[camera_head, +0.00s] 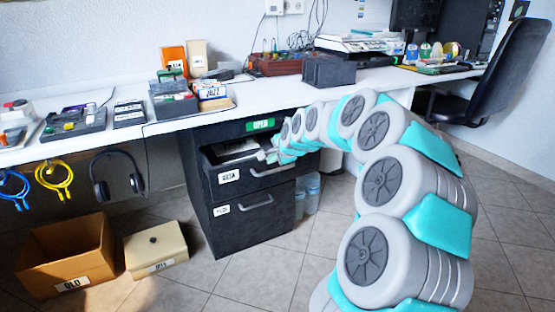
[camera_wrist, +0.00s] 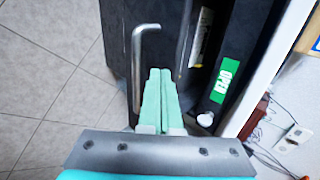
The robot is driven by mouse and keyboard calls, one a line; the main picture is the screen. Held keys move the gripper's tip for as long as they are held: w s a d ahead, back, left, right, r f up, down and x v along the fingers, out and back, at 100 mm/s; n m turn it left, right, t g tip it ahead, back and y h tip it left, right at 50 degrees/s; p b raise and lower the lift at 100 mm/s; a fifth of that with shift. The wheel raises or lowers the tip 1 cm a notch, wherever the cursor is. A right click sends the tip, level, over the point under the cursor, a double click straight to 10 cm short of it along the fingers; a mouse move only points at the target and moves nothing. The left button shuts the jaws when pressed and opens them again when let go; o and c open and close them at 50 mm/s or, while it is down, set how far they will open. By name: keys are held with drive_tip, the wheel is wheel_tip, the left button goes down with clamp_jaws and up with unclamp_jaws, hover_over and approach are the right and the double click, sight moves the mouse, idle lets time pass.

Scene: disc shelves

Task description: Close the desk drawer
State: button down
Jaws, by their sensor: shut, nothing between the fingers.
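The desk drawer (camera_head: 238,188) is the upper drawer of a dark cabinet under the desk. It stands partly pulled out, and papers (camera_head: 238,150) show inside its open top. Its silver bar handle (camera_head: 272,171) also shows in the wrist view (camera_wrist: 137,60). My gripper (camera_head: 268,155) is shut and empty at the right part of the drawer front, near its top edge. In the wrist view the green fingertips (camera_wrist: 160,72) lie over the drawer front, beside the handle. I cannot tell whether they touch it.
A second drawer (camera_head: 250,222) below appears shut. A green label (camera_head: 261,125) marks the cabinet above the opening. Bottles (camera_head: 311,185) stand right of the cabinet. A brown box (camera_head: 66,255) and a cream box (camera_head: 156,250) sit on the floor at left. Headphones (camera_head: 117,176) hang under the desk.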

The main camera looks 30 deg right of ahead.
drive_tip(key=shift+w, duration=0.95)
drive_tip(key=w+p, duration=0.3)
drive_tip(key=w, duration=0.9)
drive_tip(key=shift+w+a, duration=0.25)
drive_tip(key=shift+w, duration=0.05)
